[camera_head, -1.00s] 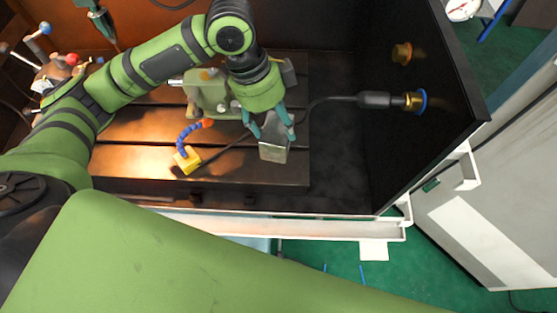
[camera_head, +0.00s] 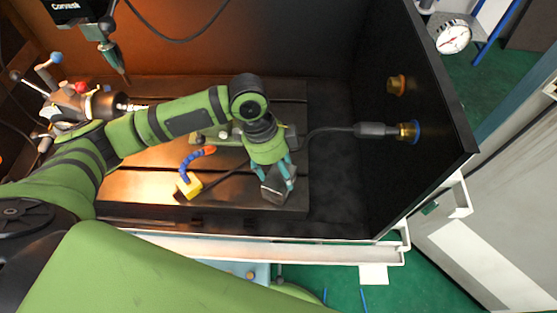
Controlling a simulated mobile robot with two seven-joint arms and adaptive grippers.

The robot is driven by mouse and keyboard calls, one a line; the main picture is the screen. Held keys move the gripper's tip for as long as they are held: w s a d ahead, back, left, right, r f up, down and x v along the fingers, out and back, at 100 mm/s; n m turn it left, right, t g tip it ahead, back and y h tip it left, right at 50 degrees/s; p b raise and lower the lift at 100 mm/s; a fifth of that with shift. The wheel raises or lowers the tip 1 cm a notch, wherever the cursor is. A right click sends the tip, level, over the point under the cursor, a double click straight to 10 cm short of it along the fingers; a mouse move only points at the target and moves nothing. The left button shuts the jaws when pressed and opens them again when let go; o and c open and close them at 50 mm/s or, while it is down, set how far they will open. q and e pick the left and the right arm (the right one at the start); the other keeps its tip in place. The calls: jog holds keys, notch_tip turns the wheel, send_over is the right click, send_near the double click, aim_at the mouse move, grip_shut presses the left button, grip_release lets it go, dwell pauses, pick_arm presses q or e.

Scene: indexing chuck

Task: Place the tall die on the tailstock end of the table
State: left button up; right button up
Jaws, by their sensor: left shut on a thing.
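My left gripper (camera_head: 273,178) is shut on a grey metal block, the tall die (camera_head: 276,188), in the camera_head view. The fingers lie on either side of it. The die is over the right end of the slotted table (camera_head: 130,184), near its front right corner; I cannot tell whether it touches the surface. The tailstock (camera_head: 208,137) is mostly hidden behind my left arm. My right gripper is not in view.
A blue jointed coolant hose on a yellow base (camera_head: 189,186) stands left of the die. A black cable with a connector (camera_head: 372,130) runs to the dark right wall. The indexing chuck (camera_head: 103,104) is at the left. A drill spindle (camera_head: 112,52) hangs at upper left.

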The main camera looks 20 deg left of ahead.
pick_arm(q)
jog(key=shift+f, duration=0.65)
jog(key=shift+w, duration=0.1)
jog(key=o, duration=1.7)
jog(key=shift+f, duration=0.25)
jog(key=b+v, duration=0.2)
jog(key=v, duration=1)
jog(key=shift+s+r, duration=0.2)
